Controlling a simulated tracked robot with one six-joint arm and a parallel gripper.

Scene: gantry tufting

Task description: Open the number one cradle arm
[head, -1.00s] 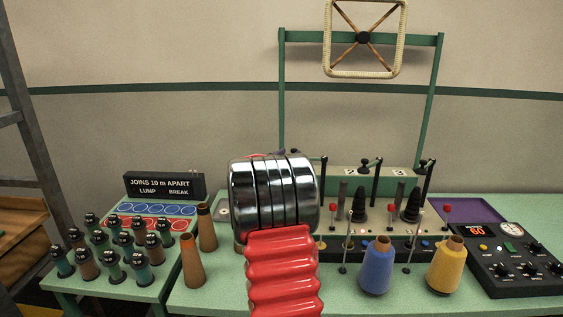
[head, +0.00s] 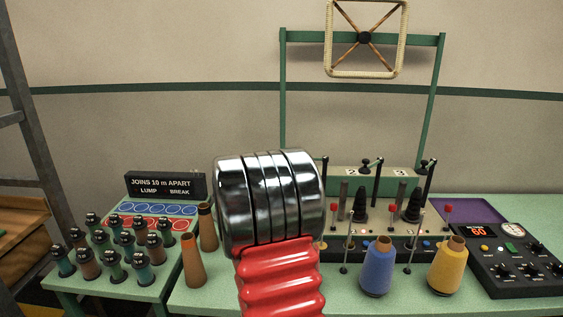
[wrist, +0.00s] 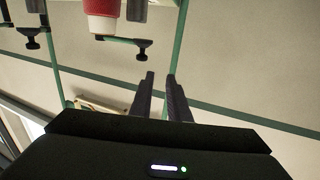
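My gripper (wrist: 160,77) shows in the wrist view with its two dark fingers apart and nothing between them. No number is readable there, so I cannot tell which is number one. In the head view the creel machine (head: 430,245) has upright black posts and a plate marked 2 (head: 352,171). My chrome and red arm hides the machine's left part, where no number one shows.
A blue cone (head: 378,270) and a yellow cone (head: 447,268) stand at the table's front. Brown cones (head: 193,262) stand left of my arm. Several small bobbins (head: 112,265) crowd the left table. A control box (head: 505,262) is at right. A green frame (head: 283,100) rises behind.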

